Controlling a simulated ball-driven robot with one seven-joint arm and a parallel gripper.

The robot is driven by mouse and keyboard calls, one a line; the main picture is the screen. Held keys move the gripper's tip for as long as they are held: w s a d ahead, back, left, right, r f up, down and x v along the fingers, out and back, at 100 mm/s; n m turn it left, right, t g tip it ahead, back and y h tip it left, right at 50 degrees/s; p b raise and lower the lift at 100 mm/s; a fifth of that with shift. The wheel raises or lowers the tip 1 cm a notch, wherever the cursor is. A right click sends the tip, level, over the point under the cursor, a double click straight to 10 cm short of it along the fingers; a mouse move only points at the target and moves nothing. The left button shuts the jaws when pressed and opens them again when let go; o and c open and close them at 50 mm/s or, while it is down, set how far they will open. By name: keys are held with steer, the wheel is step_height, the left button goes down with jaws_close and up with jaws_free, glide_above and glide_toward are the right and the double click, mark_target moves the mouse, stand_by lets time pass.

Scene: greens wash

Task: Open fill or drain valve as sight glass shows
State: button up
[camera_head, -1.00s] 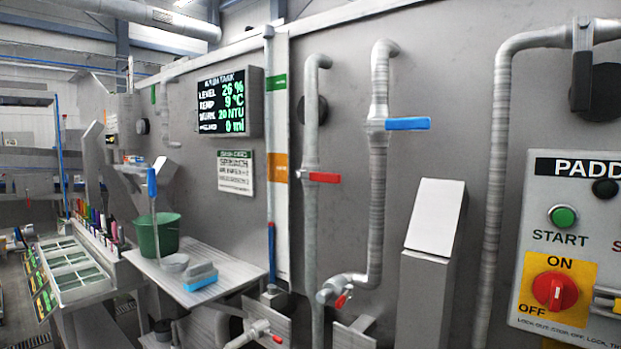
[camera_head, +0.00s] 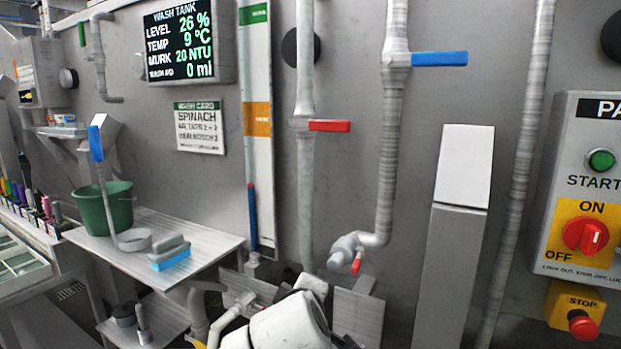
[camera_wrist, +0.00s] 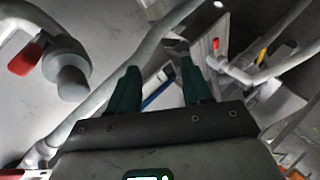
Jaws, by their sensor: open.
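The sight glass (camera_head: 252,215) is a tall tube on a white strip. Its blue column ends at a red top, below the orange band (camera_head: 257,119) and far below the green band (camera_head: 254,15). The wash tank display (camera_head: 190,42) reads level 26 %. The blue valve handle (camera_head: 440,59) and the red valve handle (camera_head: 330,125) both stick out sideways across vertical pipes. A small red lever (camera_head: 357,262) sits on the lower pipe elbow. My gripper (camera_wrist: 160,84) is open, its green fingers apart with nothing held. A blue strip shows beyond them, unidentified.
A grey shelf (camera_head: 200,240) holds a green bucket (camera_head: 105,207), a ladle and a blue brush (camera_head: 170,254). A grey pedestal (camera_head: 449,270) stands right of the valves. The paddle panel (camera_head: 590,200) and a stop button (camera_head: 581,322) are at far right.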

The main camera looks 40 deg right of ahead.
step_height(320, 180, up, 16)
steer(key=w+h, duration=0.2)
steer(key=h, duration=0.2)
steer(key=g+h, duration=0.3)
steer(key=h, duration=0.1)
glide_toward(330, 127)
steer(key=d, duration=0.2)
steer(key=x, duration=0.3)
steer(key=p+x, duration=0.1)
steer(key=x, duration=0.6)
steer(key=shift+w+d, duration=0.2)
steer(key=shift+w, duration=0.25)
steer(key=shift+c, duration=0.2)
jaws_close()
steer(key=shift+p, duration=0.3)
